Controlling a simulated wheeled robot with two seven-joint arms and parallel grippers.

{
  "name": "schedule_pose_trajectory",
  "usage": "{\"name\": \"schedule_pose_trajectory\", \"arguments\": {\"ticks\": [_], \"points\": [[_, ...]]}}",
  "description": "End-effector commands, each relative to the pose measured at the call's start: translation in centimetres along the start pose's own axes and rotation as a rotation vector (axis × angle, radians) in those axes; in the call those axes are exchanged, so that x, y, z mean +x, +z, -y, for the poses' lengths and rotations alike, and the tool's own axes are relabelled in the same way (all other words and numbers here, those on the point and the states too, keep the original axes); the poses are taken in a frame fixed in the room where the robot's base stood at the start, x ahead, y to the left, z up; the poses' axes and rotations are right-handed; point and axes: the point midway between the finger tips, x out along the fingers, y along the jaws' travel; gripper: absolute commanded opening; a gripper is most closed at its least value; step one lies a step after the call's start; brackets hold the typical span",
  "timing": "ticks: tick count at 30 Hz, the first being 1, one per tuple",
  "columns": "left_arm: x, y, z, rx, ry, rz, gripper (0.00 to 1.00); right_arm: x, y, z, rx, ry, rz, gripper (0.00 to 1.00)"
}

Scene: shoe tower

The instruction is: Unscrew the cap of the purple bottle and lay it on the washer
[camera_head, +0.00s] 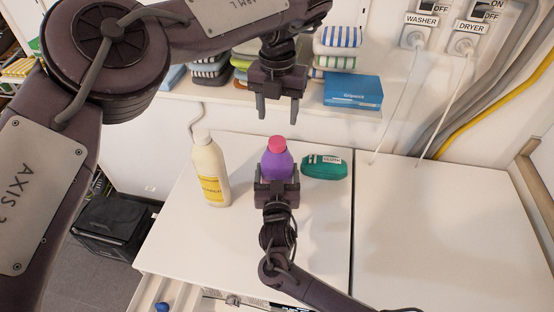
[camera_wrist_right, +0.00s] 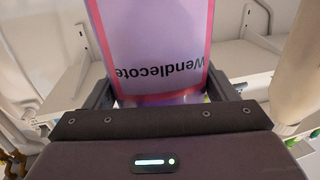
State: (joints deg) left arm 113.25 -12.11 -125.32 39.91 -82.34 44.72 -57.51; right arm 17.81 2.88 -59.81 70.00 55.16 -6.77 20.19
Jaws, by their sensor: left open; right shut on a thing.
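The purple bottle (camera_head: 277,163) stands upright on the white washer top (camera_head: 320,225), with its pink-red cap (camera_head: 277,144) on top. My right gripper (camera_head: 277,184) is shut on the bottle's body from the front. In the right wrist view the bottle's label (camera_wrist_right: 155,50) fills the space between the fingers of that gripper (camera_wrist_right: 158,92), and the cap is out of view. My left gripper (camera_head: 280,108) is open and empty, pointing down above the cap with a clear gap between. The lower part of the bottle is hidden behind my right gripper.
A cream bottle with a yellow label (camera_head: 210,170) stands left of the purple bottle. A green pack (camera_head: 324,167) lies close on its right. Folded towels (camera_head: 336,45) and a blue box (camera_head: 353,90) sit on the shelf behind. The dryer top (camera_head: 440,230) is clear.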

Motion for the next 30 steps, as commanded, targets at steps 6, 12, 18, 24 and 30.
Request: {"name": "schedule_pose_trajectory", "arguments": {"ticks": [6,12,18,24,30], "points": [[-0.3,0.9,0.5,0.466,0.009,0.035,0.55,-0.1,0.1,0.0,-0.001,0.000,0.003,0.15],[-0.3,1.1,0.6,1.072,0.020,0.038,0.55,-0.1,0.1,0.0,-0.001,0.000,0.003,0.15],[-0.2,0.6,0.3,1.571,0.011,0.014,0.55,-0.1,0.1,0.0,-0.001,0.000,0.003,0.15],[0.0,0.0,0.0,1.838,-0.008,-0.005,0.55,-0.1,0.1,0.0,-0.001,0.000,0.004,0.15],[1.4,-0.1,-0.1,1.897,-0.017,-0.008,0.55,-0.1,0.2,0.0,-0.001,0.000,0.004,0.15]]}}
